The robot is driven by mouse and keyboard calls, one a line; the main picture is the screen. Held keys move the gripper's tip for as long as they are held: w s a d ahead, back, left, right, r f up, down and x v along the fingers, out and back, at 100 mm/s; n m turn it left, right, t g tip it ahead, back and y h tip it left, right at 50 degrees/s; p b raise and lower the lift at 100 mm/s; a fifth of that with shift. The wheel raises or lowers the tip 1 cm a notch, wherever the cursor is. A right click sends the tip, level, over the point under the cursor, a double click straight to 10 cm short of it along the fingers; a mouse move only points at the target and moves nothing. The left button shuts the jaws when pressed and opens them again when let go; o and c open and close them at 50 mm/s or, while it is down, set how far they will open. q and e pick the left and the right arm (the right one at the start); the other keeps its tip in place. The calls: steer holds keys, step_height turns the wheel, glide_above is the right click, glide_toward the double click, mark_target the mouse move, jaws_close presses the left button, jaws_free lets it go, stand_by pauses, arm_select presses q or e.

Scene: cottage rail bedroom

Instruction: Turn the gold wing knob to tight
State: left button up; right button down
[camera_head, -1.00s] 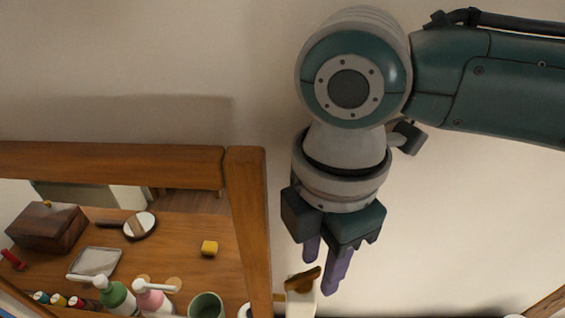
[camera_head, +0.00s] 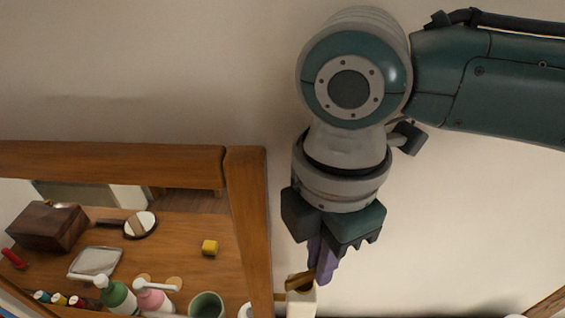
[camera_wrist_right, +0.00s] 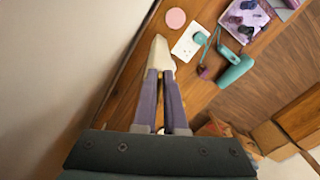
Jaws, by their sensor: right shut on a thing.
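The gold wing knob (camera_head: 299,282) sits on a cream mount (camera_head: 302,303) beside the mirror's right wooden post. My right gripper (camera_head: 322,272) points down at it, with its two purple fingers close together and shut on the knob. The fingers partly cover the knob. In the right wrist view, the gripper's fingers (camera_wrist_right: 161,82) stand with a narrow gap, and the cream mount (camera_wrist_right: 160,52) shows just past their tips. Most of the knob is hidden there. My left gripper is not in view.
The wooden mirror frame (camera_head: 246,200) stands left of my right gripper. Its glass shows a tabletop with a wooden box, pump bottles, a yellow block and a cup. In the right wrist view, a teal hair dryer (camera_wrist_right: 236,70) and a pink disc (camera_wrist_right: 175,18) lie on the wooden surface.

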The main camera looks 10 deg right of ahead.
steer(key=shift+r, duration=0.1)
steer(key=shift+s+m+p, duration=0.25)
steer(key=shift+m+p, duration=1.15)
steer(key=shift+s+m+p, duration=0.25)
steer(key=shift+m+p, duration=1.1)
steer(key=shift+m, duration=0.05)
steer(key=c, duration=1)
jaws_free()
